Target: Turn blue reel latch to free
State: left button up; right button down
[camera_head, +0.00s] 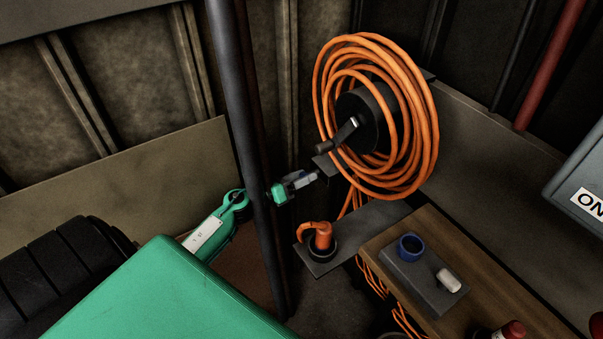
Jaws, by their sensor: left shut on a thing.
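The cable reel (367,118) hangs at the upper middle, wound with orange cable, with a crank handle (337,135) on its front. My left gripper (317,177) is just below the crank, at the dark bracket (326,165) at the reel's lower left. Its jaws are shut on a small part there, which I take to be the blue reel latch. The jaws hide it, so its angle cannot be told. My left forearm passes behind a dark upright pole (247,150). My right gripper is not in view.
An orange plug (322,237) stands in a dark socket on a shelf plate (372,225) below. A wooden bench (480,285) carries a grey block with a blue ring (411,247) and a white knob (448,280). A grey box (580,185) is at the right edge.

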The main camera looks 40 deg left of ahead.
pick_arm(q)
jog(key=n+p, duration=0.3)
jog(key=n, duration=0.3)
jog(key=shift+a, duration=0.15)
jog(key=n+p, duration=0.2)
jog(key=n, duration=0.3)
jog(key=shift+f, duration=0.15)
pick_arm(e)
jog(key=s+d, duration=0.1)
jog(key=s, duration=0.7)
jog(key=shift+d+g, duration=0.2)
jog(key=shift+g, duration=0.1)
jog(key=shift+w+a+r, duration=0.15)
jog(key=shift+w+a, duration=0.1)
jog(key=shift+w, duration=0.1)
